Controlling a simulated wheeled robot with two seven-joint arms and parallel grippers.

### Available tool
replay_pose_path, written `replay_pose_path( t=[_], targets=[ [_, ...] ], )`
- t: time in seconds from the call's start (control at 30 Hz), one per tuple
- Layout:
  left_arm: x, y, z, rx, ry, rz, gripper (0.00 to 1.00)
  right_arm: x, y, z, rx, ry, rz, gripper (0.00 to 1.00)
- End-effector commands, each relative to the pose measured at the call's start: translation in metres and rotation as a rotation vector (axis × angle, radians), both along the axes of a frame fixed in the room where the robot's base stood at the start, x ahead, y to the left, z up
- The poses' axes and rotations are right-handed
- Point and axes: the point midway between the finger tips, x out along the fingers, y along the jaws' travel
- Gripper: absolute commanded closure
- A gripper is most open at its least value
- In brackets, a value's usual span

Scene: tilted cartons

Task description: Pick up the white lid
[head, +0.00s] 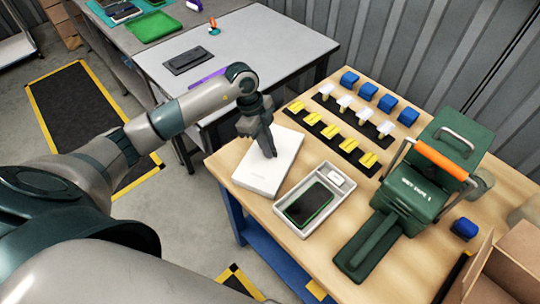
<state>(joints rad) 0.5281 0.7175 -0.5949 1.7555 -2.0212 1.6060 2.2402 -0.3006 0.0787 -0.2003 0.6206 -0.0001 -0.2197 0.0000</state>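The white lid (258,177) is a flat white rectangular piece near the left edge of the wooden table. My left gripper (268,152) points down over the lid's upper middle. Its fingertips are at or just above the lid's surface, and I cannot tell whether they touch. The fingers look close together, but their gap is hidden from this angle. An open light-grey tray (295,222) to the lid's right holds a dark phone with a green edge (309,204) and a small white piece (336,178). My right gripper is not in view.
Yellow and white pieces stand in dark racks (337,135) behind the tray, with blue blocks (368,91) beyond. A green machine (418,190) with an orange handle stands at right. An open cardboard box (510,265) is at lower right. A grey table (255,45) lies behind.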

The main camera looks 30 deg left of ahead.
Motion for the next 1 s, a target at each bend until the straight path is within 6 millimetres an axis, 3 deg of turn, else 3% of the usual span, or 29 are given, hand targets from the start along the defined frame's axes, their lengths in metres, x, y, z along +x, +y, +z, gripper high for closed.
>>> replay_pose_path(
  t=[0.53,0.83,1.0],
  targets=[
    [0.001,0.000,0.005,0.001,-0.002,0.000,1.00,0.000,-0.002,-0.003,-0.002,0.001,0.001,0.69],
    [0.001,0.000,0.040,0.000,-0.006,-0.002,1.00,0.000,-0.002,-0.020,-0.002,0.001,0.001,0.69],
    [-0.008,-0.033,0.059,-0.002,-0.006,-0.006,1.00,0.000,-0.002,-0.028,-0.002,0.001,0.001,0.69]
  ],
)
